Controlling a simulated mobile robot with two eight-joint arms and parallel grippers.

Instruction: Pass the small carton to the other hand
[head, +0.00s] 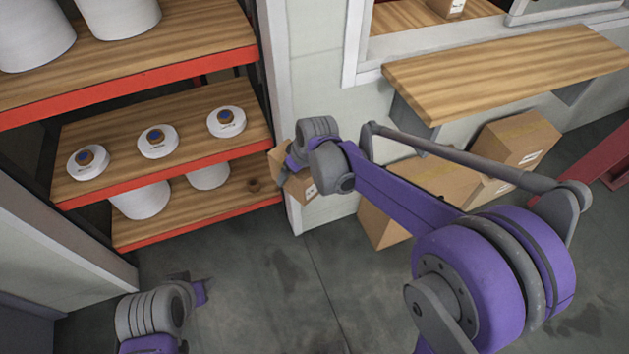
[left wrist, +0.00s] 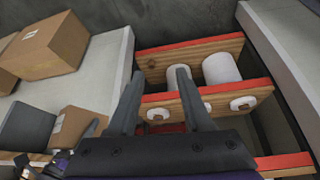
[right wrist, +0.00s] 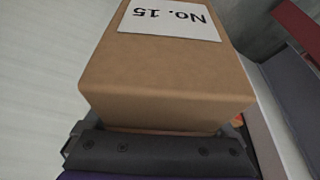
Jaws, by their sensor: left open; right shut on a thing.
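The small carton (head: 300,187) is brown cardboard, held off the floor in front of the post right of the shelves. My right gripper (head: 292,163) is shut on it and partly hides it in the head view. In the right wrist view the carton (right wrist: 165,75) fills the middle, with a white label reading "No. 15" upside down. My left gripper (head: 198,290) is low at the left, over the floor, well apart from the carton. In the left wrist view its two fingers (left wrist: 157,75) are spread with nothing between them.
A shelf rack (head: 160,70) with red edges holds white spools and several round white items at the left. A wooden ledge (head: 510,68) juts from the wall at the right. Larger cartons (head: 515,140) stand on the floor beneath it. The floor between my arms is clear.

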